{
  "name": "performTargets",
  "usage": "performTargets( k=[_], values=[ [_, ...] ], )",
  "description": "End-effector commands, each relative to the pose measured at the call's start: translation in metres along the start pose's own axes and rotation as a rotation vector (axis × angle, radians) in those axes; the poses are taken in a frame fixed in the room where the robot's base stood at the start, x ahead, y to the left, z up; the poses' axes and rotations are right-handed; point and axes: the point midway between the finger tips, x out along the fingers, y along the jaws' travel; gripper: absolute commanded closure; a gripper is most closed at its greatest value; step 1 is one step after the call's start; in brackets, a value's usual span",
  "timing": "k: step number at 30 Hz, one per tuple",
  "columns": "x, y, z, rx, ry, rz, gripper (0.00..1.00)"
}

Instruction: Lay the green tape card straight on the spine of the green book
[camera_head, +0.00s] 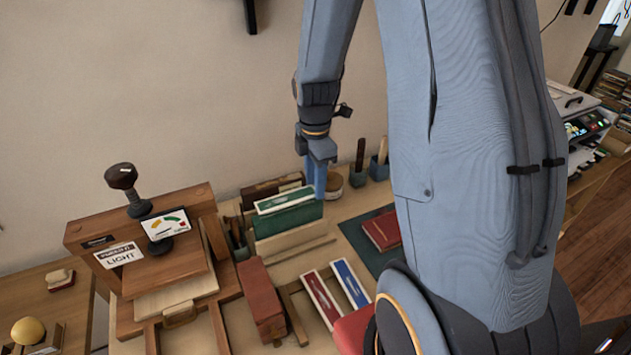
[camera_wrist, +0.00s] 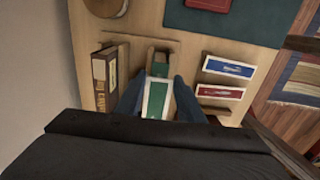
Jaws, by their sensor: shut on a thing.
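The green book (camera_head: 288,220) stands spine up in a wooden holder on the bench. The green tape card (camera_head: 284,201), white with a green stripe, is at the book's top edge, running along it. My gripper (camera_head: 316,188) points down at the card's right end. In the wrist view, the card (camera_wrist: 155,100) is between my two dark blue fingers (camera_wrist: 156,92), which are shut on it. It looks roughly in line with the book below. I cannot tell whether the card touches the spine, and the fingers hide part of both.
A brown book (camera_wrist: 107,80) stands close beside the green one. A red card (camera_head: 322,299) and a blue card (camera_head: 350,284) lie in a rack in front. A red block (camera_head: 261,299) and a wooden press (camera_head: 165,265) stand left. A red book (camera_head: 382,232) lies on a dark mat.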

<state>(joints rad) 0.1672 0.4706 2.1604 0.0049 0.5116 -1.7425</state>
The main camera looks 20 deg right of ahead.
Motion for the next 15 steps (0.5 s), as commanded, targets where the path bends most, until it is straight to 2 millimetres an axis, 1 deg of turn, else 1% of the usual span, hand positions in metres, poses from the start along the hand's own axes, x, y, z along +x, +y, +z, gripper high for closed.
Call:
performTargets(
  k=[15],
  values=[
    [0.0039, 0.0001, 0.0001, 0.000, 0.000, 0.000, 0.86]
  ],
)
